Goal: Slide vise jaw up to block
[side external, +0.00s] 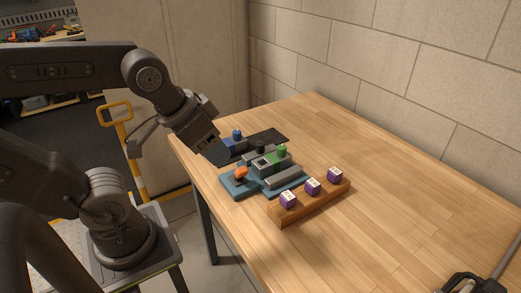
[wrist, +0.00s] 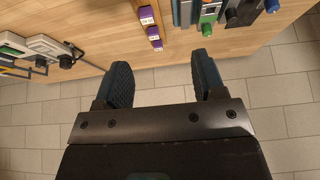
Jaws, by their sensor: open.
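The vise has a teal base (side external: 238,187) and grey jaw bars (side external: 288,177), and stands on the wooden table. An orange knob (side external: 241,172) is at its near left and a green knob (side external: 282,150) on its far side. A small dark block-like part (side external: 263,162) sits among the grey bars; I cannot tell which part is the sliding jaw or whether it touches the block. My gripper (wrist: 163,82) is open and empty in the wrist view, its two dark fingers apart. In the side view it hangs left of the vise, its tips partly unclear.
A wooden rack (side external: 318,205) with three purple-and-white cubes (side external: 312,186) stands in front of the vise. A dark plate (side external: 268,137) and a blue knob (side external: 237,134) are behind it. Grey-and-white equipment (wrist: 45,48) is at the wrist view's left. The table's right side is mostly clear.

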